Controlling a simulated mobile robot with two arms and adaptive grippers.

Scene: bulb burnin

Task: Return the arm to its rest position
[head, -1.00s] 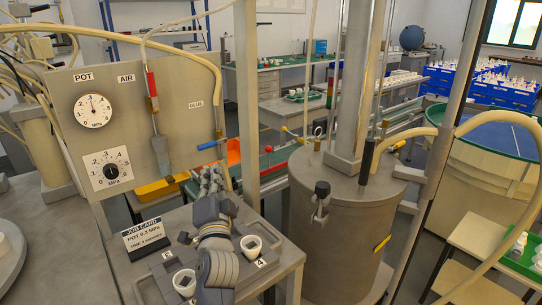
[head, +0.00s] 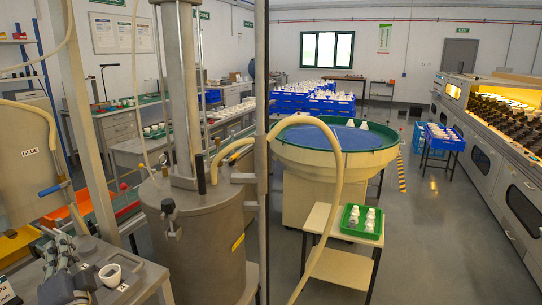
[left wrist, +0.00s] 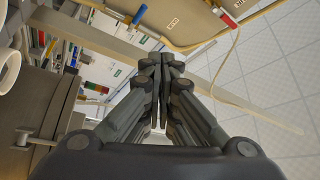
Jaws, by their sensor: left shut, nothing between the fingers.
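My left gripper (head: 52,238) shows at the lower left of the head view, over the small grey work table (head: 150,278). In the left wrist view its dark fingers (left wrist: 160,62) are closed together with nothing between them. A white cup (head: 110,274) stands on the table just right of the gripper and apart from it. Part of the job card (head: 6,291) shows at the left edge. My right gripper is not in view.
A large metal pot (head: 205,240) with hoses stands right of the table. A round green-rimmed tub (head: 336,165) is beyond it. A green tray with white bottles (head: 363,222) sits on a small stand. Open floor lies at the right, before the lit machine (head: 490,150).

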